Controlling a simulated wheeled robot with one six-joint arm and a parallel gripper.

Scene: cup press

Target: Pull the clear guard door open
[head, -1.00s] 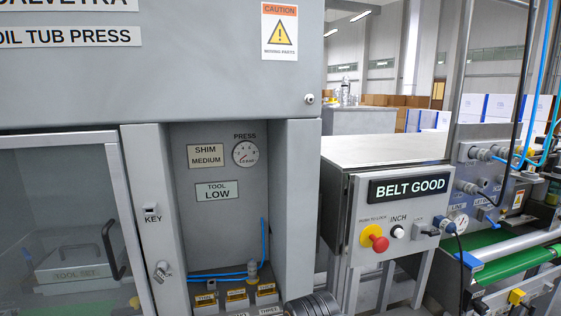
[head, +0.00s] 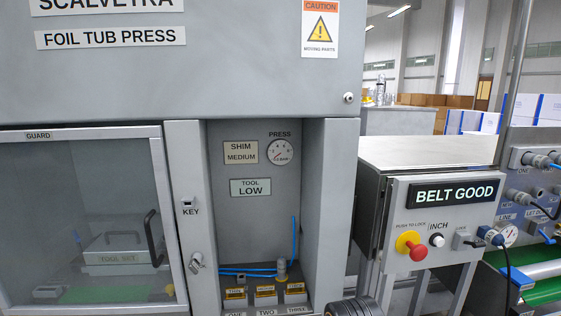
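The clear guard door (head: 70,190) is at the left in the head view, in a pale grey frame under a "GUARD" label. It looks shut. Its black bar handle (head: 152,238) is near the door's right edge. Through the panel a "TOOL SET" box (head: 120,257) with its own handle shows inside. The door's left and lower parts run off or near the picture's edge.
Right of the door are a key switch post (head: 190,212) and a recess with a press gauge (head: 280,152) and labelled blocks. A "BELT GOOD" control box (head: 440,215) with a red button (head: 417,252) stands further right. A ribbed grey part (head: 355,306) shows at the bottom.

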